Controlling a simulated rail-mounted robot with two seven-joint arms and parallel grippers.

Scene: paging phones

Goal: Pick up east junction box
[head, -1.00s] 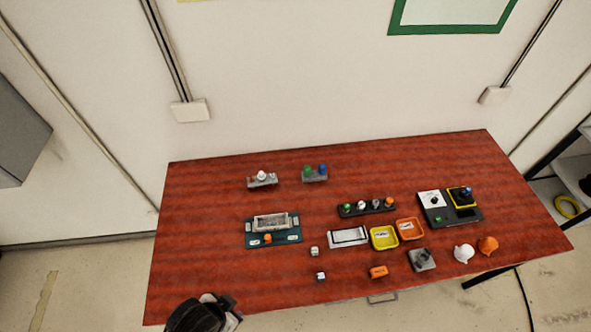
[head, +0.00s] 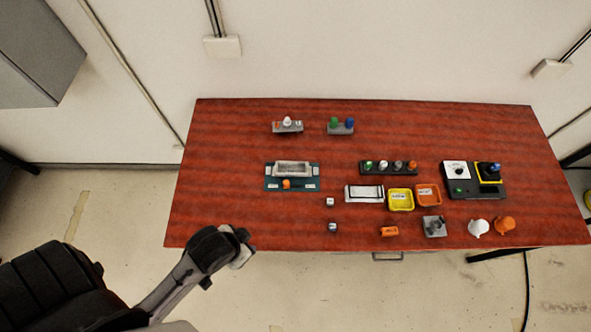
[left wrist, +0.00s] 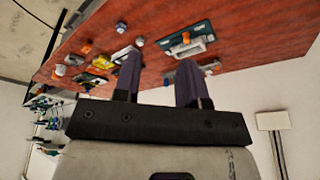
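No label marks an east junction box, and I cannot tell which thing it is. Candidates are two small grey-white cubes, one farther back (head: 330,202) and one near the front edge (head: 333,227), and the white wall boxes at the upper left (head: 222,46) and upper right (head: 551,68). My left gripper (head: 243,248) is at the table's front left edge, left of the cubes and apart from them. In the left wrist view its two fingers (left wrist: 158,85) are spread with nothing between them. My right gripper is in neither view.
The red table (head: 225,180) holds a teal board with a grey tray (head: 292,168), yellow (head: 401,200) and orange (head: 428,194) trays, a black knob strip (head: 389,168) and a control panel (head: 474,180). The table's left part is clear.

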